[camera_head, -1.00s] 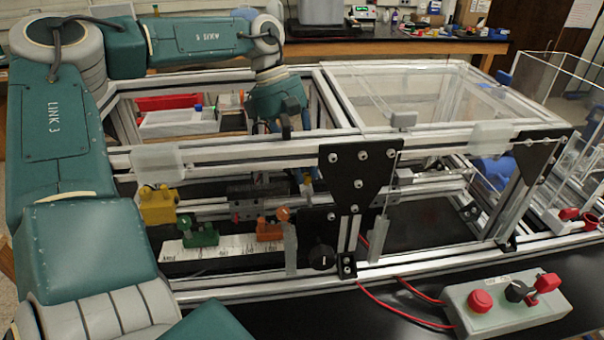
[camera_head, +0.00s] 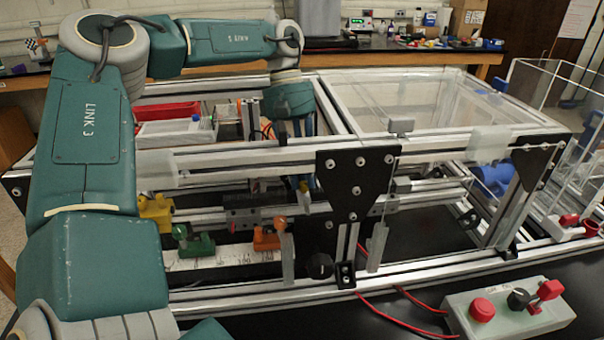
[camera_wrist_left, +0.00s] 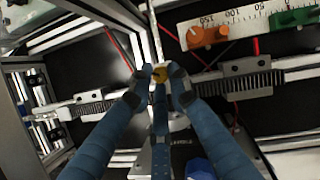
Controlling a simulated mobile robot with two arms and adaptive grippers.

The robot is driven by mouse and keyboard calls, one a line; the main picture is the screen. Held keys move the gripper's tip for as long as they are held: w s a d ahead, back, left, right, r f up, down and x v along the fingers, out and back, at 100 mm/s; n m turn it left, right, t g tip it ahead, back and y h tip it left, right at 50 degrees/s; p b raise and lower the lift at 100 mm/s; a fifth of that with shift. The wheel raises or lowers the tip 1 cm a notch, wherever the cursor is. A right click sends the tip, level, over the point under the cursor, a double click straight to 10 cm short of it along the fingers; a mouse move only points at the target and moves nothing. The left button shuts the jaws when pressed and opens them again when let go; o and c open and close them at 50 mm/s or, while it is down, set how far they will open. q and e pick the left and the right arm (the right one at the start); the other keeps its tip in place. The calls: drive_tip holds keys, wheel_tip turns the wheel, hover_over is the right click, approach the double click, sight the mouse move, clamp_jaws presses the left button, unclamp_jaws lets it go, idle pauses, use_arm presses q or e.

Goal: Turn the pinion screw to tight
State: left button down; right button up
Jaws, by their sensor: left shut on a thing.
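A small brass-coloured knob, which I take for the pinion screw (camera_wrist_left: 159,73), sits in the middle of the left wrist view. My left gripper (camera_wrist_left: 160,86) is shut on it, with blue fingers and dark pads on either side. The toothed rack (camera_wrist_left: 235,86) runs on both sides of the knob along a metal rail. In the head view my left gripper (camera_head: 303,182) reaches down inside the frame behind the front upper rail. The rail hides part of its fingers, and the screw is not clear there. My right gripper is not in view.
The aluminium extrusion frame (camera_head: 250,292) surrounds the rack. A white scale (camera_wrist_left: 250,22) with an orange clamp (camera_wrist_left: 208,34) and a green clamp (camera_wrist_left: 291,17) lies close by. A black bracket (camera_head: 357,175) stands right of my gripper. A control box (camera_head: 508,312) sits front right.

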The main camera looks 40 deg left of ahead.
use_arm(q)
drive_tip(key=shift+s+f, duration=0.1)
drive_tip(key=shift+f, duration=0.05)
drive_tip(key=c, duration=1.7)
unclamp_jaws()
drive_tip(key=shift+o, duration=0.2)
drive_tip(key=v, duration=0.8)
